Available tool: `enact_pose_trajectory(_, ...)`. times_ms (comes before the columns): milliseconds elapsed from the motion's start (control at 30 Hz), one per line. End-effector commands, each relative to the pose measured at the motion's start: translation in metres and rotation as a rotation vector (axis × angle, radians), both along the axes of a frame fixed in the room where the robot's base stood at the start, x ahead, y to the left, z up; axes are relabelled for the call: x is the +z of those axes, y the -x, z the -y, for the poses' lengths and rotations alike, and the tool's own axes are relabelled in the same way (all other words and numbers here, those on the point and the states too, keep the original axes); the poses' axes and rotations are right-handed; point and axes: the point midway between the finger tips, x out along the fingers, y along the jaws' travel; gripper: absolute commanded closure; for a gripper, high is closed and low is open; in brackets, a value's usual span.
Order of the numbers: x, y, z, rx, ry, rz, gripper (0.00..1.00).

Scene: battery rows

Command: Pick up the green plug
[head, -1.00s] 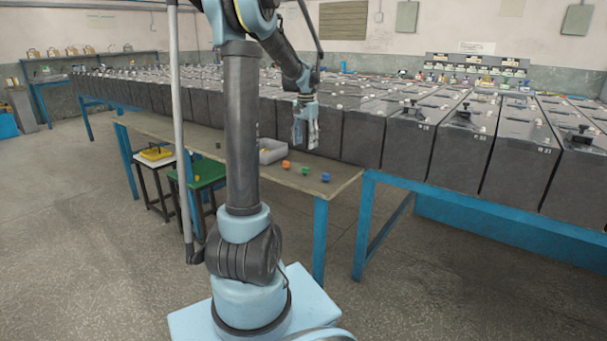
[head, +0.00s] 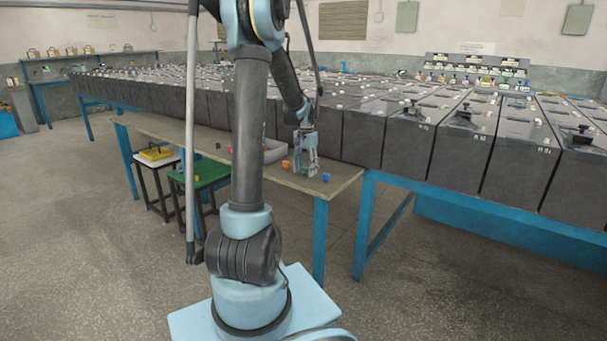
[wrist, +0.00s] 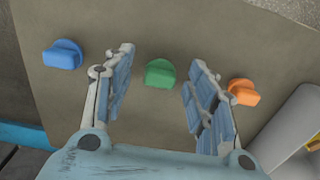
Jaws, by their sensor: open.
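The green plug (wrist: 160,73) stands on the table between the open fingers of my gripper (wrist: 158,88) in the wrist view, a little toward the fingertips, with a gap on each side. In the head view the green plug (head: 305,170) shows partly between the fingers. My gripper (head: 305,172) is low over the table near its front right end. It is open and holds nothing. I cannot tell the exact height of the fingertips above the table.
A blue plug (wrist: 63,55) and an orange plug (wrist: 243,92) stand on either side, just outside the fingers. A grey bin (head: 274,152) lies beyond the orange plug. A red thing (head: 229,149) sits farther left. Rows of dark batteries (head: 405,143) stand behind the table (head: 343,178).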

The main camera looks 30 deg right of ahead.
Motion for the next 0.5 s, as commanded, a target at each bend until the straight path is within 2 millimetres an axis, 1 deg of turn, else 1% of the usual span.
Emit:
enact_pose_trajectory(100,-0.0052,-0.0003,0.0001,0.0,0.0,0.0,0.48)
enact_pose_trajectory(300,-0.0055,-0.0002,-0.0001,0.0,0.0,0.0,0.48)
enact_pose_trajectory(333,-0.0054,-0.0002,0.0,0.0,0.0,0.0,0.53)
enact_pose_trajectory(400,-0.0054,-0.0002,-0.0001,0.0,0.0,0.0,0.67)
enact_pose_trajectory(467,-0.0053,-0.0002,-0.0001,0.0,0.0,0.0,0.78)
enact_pose_trajectory(500,-0.0053,-0.0002,-0.0001,0.0,0.0,0.0,0.85)
